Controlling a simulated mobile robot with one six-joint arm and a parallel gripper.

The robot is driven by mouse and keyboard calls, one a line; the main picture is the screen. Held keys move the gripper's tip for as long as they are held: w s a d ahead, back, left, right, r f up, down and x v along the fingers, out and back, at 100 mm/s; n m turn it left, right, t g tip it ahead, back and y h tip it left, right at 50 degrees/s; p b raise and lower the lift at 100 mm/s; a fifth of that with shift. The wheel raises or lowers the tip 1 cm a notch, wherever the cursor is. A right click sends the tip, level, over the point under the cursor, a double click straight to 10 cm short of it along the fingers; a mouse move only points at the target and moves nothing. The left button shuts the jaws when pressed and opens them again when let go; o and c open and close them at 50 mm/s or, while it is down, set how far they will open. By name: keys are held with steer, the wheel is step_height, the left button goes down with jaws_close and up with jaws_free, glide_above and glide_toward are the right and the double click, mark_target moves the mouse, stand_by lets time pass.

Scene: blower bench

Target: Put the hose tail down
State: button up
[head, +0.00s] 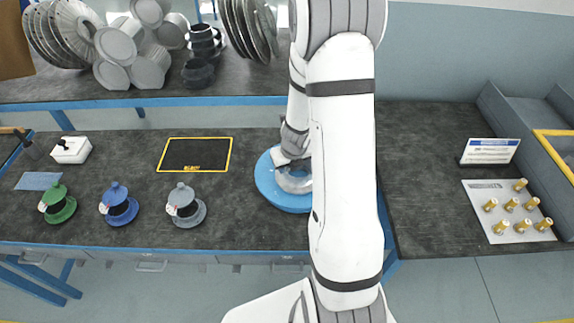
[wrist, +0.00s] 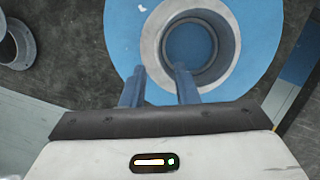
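The hose tail appears to be the pale grey ring-shaped piece (wrist: 152,45) at the blue disc (wrist: 117,25) in the wrist view. It has a round bore and a small white tag at its upper left. In the head view it shows as a grey ring (head: 293,180) over the blue disc (head: 270,191), partly hidden by my arm. My gripper (wrist: 160,72) points at its lower left wall, one blue finger outside and one overlapping the bore. A gap shows between the fingers. Whether they touch the wall, and whether the ring rests on the disc, I cannot tell.
Green (head: 58,204), blue (head: 118,204) and grey (head: 185,205) flanged pieces stand on the bench at left. A yellow-edged black mat (head: 195,154) is clear. A white board (head: 508,211) with several brass fittings lies at right. Shelf parts stand behind.

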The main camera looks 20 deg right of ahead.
steer(key=s+d+r+m+t+h+p, duration=0.1)
steer(key=s+r+m+t+h+p, duration=0.15)
steer(key=r+m, duration=0.9)
steer(key=s+d+r+m+t+h+p, duration=0.1)
steer(key=d+r+m+h, duration=0.15)
steer(key=r+m, duration=0.9)
steer(key=s+a+r+m+g+y, duration=0.1)
steer(key=s+a+r+m+y, duration=0.1)
steer(key=s+a+r+m, duration=0.2)
steer(key=s+a+r+m+g+y, duration=0.1)
steer(key=s+a+r+m+y, duration=0.2)
steer(key=s+a+m, duration=0.6)
steer(key=s+r, duration=0.1)
steer(key=s, duration=0.3)
steer(key=shift+a+g, duration=0.15)
steer(key=shift+g, duration=0.2)
steer(key=shift+s, duration=0.1)
